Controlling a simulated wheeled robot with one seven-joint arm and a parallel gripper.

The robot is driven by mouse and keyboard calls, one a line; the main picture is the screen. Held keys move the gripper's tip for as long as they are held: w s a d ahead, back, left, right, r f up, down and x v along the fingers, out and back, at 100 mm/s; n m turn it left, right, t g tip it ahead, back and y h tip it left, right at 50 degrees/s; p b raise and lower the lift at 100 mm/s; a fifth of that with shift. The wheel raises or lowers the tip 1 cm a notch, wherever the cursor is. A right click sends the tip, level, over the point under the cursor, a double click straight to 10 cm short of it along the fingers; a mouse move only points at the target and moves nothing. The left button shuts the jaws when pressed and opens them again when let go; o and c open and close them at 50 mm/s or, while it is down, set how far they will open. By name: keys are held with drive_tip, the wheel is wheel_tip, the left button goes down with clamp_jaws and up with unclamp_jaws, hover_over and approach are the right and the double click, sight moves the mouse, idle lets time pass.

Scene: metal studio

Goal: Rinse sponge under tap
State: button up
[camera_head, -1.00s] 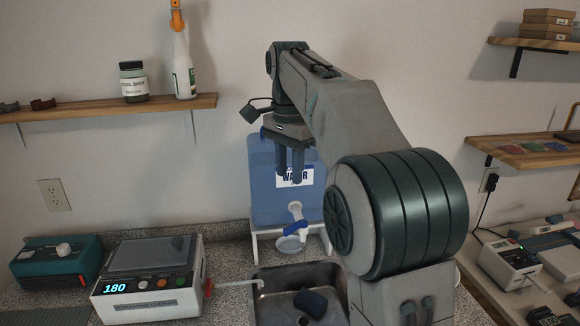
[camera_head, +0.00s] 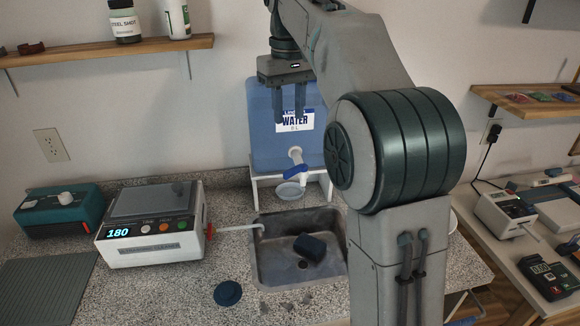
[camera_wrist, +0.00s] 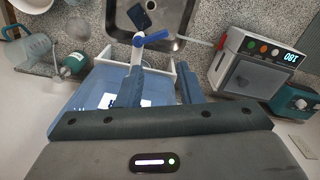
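A dark blue block-like thing (camera_head: 310,246) lies in the metal sink (camera_head: 268,272); it may be the sponge, but its material is unclear. It also shows in the wrist view (camera_wrist: 139,14). The tap (camera_head: 297,168) has a blue lever and sits low on the front of a blue water container (camera_head: 262,125), above the sink's back edge. A small pale dish is below it. My gripper (camera_head: 288,118) is open and empty, fingers down, in line with the container's label and above the tap. In the wrist view, the gripper (camera_wrist: 162,75) has its fingers well apart.
A white 180-display device (camera_head: 150,245) stands left of the sink, its spout reaching over the sink's left edge. A teal box (camera_head: 58,212) is farther left. A dark disc (camera_head: 228,293) lies on the counter in front. A wall shelf (camera_head: 90,52) holds bottles.

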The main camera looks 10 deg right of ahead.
sight(289, 171)
wheel_tip(289, 171, down, 14)
drive_tip(key=n+b, duration=0.4)
drive_tip(key=n, duration=1.6)
drive_tip(key=shift+n+b, duration=0.3)
drive_tip(key=shift+n, duration=0.1)
clamp_jaws()
